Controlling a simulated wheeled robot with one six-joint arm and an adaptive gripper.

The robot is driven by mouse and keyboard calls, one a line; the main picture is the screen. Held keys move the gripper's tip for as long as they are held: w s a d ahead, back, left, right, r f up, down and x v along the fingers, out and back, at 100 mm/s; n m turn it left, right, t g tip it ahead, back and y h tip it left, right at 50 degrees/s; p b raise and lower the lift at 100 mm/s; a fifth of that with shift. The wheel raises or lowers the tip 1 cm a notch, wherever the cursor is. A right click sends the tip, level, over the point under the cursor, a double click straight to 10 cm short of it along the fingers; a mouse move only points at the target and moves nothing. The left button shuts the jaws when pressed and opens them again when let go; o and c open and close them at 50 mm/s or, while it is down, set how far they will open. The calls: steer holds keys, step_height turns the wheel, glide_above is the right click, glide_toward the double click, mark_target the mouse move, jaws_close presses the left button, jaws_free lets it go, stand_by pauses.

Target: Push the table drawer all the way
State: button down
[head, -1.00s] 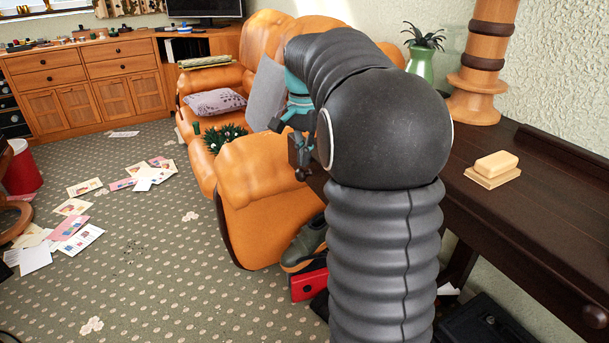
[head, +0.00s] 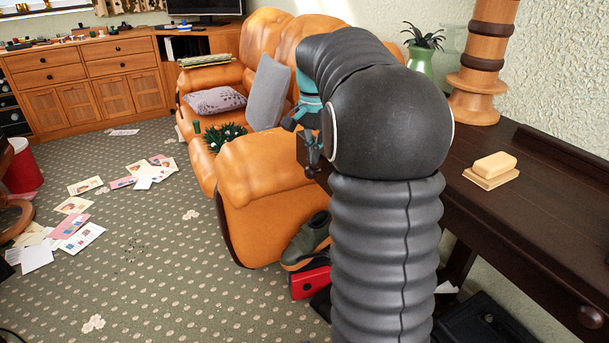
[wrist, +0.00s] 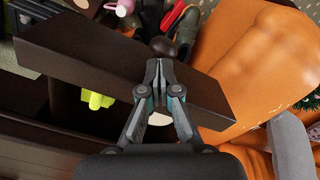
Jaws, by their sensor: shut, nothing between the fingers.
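The dark wooden table (head: 540,215) stands along the wall at the right. In the wrist view, a dark brown drawer panel (wrist: 90,55) with a round knob (wrist: 163,46) stands out from the table. In the head view, only a small part of the drawer (head: 311,154) shows beside my arm. My gripper (wrist: 158,63) is shut and empty, with its tips over the panel close to the knob. I cannot tell whether the tips touch it. My gripper also shows partly in the head view (head: 308,158), mostly hidden by my arm.
An orange leather sofa (head: 262,205) stands close to the left of the drawer. Boots (head: 308,240) and a red box (head: 310,283) lie on the floor below. A butter dish (head: 491,170) and a green vase (head: 420,62) are on the table. Papers (head: 75,235) litter the carpet at left.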

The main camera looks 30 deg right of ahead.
steer(key=shift+d+p, duration=0.9)
steer(key=shift+d, duration=5.9)
steer(key=shift+a, duration=0.15)
steer(key=shift+a, duration=0.6)
step_height(320, 180, up, 7)
